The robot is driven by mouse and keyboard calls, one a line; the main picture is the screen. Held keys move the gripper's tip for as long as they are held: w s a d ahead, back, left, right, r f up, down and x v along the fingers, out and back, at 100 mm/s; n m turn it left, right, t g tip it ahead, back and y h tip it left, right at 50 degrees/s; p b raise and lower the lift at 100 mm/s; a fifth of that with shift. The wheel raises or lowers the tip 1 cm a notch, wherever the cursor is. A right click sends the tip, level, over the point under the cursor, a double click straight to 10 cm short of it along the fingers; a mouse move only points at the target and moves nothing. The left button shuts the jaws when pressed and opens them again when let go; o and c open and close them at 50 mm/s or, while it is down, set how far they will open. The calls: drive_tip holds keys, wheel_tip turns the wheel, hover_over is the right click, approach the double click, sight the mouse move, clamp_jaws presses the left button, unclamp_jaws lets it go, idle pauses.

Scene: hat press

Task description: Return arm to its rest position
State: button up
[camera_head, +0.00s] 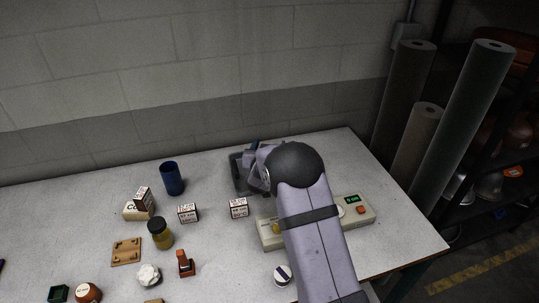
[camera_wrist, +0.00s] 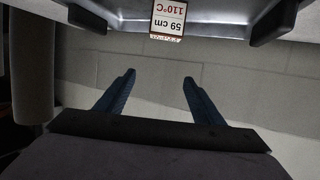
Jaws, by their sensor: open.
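My arm (camera_head: 315,235) reaches up from the bottom of the head view, with its dark rounded joint in front of the back of the table. The end of my arm lies beyond that joint, by a dark grey tray-like thing (camera_head: 238,184), and is partly hidden. In the wrist view, the two blue fingers of my gripper (camera_wrist: 158,86) stand apart with nothing between them. A white card reading "59 cm 110°C" (camera_wrist: 169,17) shows upside down at the top, on a grey body, apart from the fingers.
A beige control panel (camera_head: 358,211) with a green display lies partly behind my arm. A blue cup (camera_head: 172,178), an amber jar (camera_head: 160,234), labelled cubes (camera_head: 238,208) and a wooden board (camera_head: 127,251) stand to the left. Grey rolls (camera_head: 462,120) stand beyond the table's right edge.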

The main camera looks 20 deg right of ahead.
drive_tip(key=shift+r, duration=0.35)
drive_tip(key=s+a+r+n+g+y+p, duration=0.25)
drive_tip(key=s+a+r+p, duration=0.2)
drive_tip(key=s, duration=0.35)
drive_tip(key=s+a+r+n+g+y+p, duration=0.1)
drive_tip(key=s+a+r+g+y+p, duration=0.3)
drive_tip(key=s, duration=0.3)
drive_tip(key=s+r+g+p, duration=0.1)
drive_tip(key=s+g+p, duration=0.2)
drive_tip(key=s, duration=1.2)
drive_tip(key=s+r+n+g+p, duration=0.1)
drive_tip(key=s+g+p, duration=0.3)
drive_tip(key=s, duration=1.1)
drive_tip(key=shift+d+r+h+p, duration=0.4)
drive_tip(key=shift+r+p, duration=0.1)
drive_tip(key=shift+r, duration=0.15)
